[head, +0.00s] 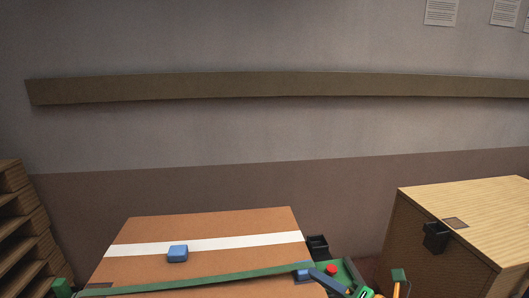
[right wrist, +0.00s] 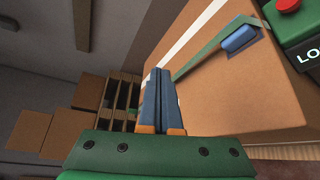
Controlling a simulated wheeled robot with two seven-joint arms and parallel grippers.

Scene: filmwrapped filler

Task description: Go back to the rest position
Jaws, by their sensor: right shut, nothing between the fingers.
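My right gripper (head: 316,273) is low in the head view, at the right edge of a brown carton (head: 215,225) with a white stripe. Its dark blue fingers also show in the right wrist view (right wrist: 160,75), pressed together and empty. A green bar (head: 200,281) runs across the near part of the carton. A small blue piece (head: 303,273) sits at the bar's right end, close to the fingertips; it also shows in the right wrist view (right wrist: 240,38). A light blue block (head: 178,253) lies on the carton top by the stripe. My left gripper cannot be made out.
A green unit with a red button (head: 331,269) stands right of the carton, near my right gripper. A black bin (head: 318,247) is behind it.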

